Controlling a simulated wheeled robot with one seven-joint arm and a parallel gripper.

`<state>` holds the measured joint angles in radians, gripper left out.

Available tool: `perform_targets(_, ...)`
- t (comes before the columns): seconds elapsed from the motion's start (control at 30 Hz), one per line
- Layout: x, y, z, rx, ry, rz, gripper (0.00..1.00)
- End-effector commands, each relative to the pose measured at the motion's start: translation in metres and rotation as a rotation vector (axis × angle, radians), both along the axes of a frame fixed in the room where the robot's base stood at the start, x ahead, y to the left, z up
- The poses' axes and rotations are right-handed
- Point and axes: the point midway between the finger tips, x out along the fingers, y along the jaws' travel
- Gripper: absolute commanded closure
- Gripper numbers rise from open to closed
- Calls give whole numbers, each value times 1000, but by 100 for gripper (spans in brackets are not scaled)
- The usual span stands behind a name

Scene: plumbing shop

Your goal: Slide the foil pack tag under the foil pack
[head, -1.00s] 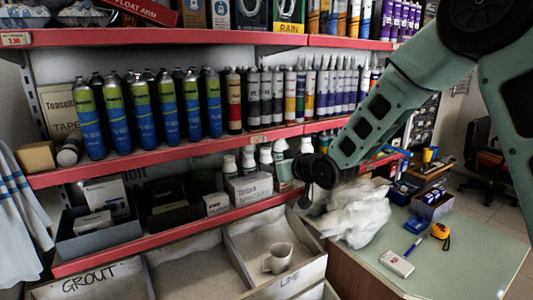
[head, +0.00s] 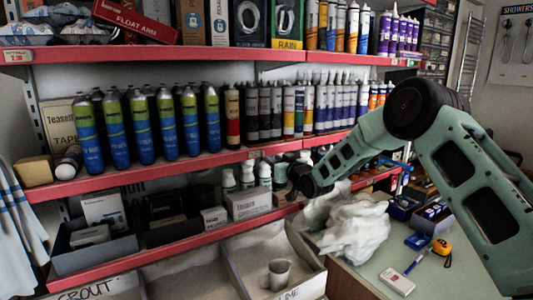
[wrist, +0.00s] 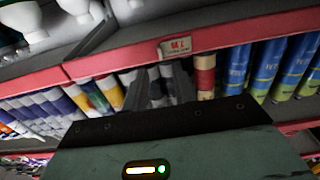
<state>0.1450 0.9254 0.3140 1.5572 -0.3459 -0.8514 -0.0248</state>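Nothing shows held. In the head view my wrist hides most of the gripper.
Spray cans (head: 145,125) and cartridges (head: 320,107) crowd the middle shelf behind its edge. Below are small boxes (head: 248,203) and open bins with a mug (head: 278,273). A crumpled white bag (head: 352,230) lies on the counter (head: 365,280) at right.

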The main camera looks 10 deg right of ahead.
Motion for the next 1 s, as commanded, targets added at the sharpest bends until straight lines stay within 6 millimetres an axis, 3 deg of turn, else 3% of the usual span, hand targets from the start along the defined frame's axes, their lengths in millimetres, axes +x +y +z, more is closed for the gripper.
perform_targets(0.1, 20, 7, 2, 1, -1, 0, 73)
perform_targets(0.33, 46, 16, 0, 0, 1, 0, 73)
perform_targets(0.8, 57, 19, 0, 0, 1, 0, 73)
perform_targets(0.83, 57, 19, 0, 0, 1, 0, 76)
perform_targets(0.9, 56, 19, 0, 0, 1, 0, 95)
perform_targets(0.93, 56, 19, 0, 0, 1, 0, 100)
perform_targets(1.0, 56, 18, 0, 0, 1, 0, 100)
